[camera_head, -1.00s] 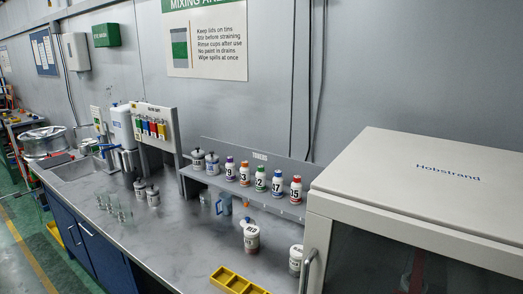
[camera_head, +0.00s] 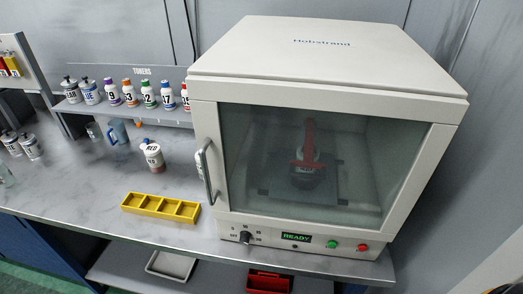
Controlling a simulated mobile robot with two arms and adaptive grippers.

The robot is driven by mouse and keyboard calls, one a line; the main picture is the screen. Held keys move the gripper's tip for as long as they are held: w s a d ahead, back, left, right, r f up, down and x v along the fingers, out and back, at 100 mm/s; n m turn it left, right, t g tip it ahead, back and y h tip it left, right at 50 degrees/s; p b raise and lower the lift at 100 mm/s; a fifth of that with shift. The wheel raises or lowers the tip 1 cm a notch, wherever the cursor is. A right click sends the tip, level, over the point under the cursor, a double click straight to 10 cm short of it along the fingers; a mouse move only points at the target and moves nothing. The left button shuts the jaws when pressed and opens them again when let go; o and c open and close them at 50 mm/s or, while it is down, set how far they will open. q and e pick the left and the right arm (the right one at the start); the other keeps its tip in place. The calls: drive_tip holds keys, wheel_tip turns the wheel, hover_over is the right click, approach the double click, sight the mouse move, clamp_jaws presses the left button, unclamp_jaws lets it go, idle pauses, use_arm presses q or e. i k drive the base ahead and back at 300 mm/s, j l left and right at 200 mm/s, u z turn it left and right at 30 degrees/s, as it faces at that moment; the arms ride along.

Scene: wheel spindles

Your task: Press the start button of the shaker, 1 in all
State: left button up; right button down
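The shaker (camera_head: 335,75) is a large cream box marked Hobstrand, standing on the right part of the bench. Its glass door (camera_head: 250,150) is shut, with a vertical handle (camera_head: 206,172) on the left. Behind the glass, a dark can (camera_head: 304,180) stands under a red clamp (camera_head: 308,146). The front panel below the door has a black knob (camera_head: 245,237), a display (camera_head: 296,237) reading READY in green, a green button (camera_head: 332,244) and a red button (camera_head: 363,247). Labels by the buttons are too small to read. Neither gripper is in view.
A yellow sectioned tray (camera_head: 160,208) lies left of the shaker, with a can marked RED (camera_head: 152,156) behind it. A shelf of numbered toner bottles (camera_head: 148,95) stands at the back left. A lower shelf holds a white tray (camera_head: 171,265) and a red bin (camera_head: 268,282).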

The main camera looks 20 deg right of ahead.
sight(331, 244)
drive_tip(key=j+z, duration=0.1)
drive_tip(key=z, duration=0.95)
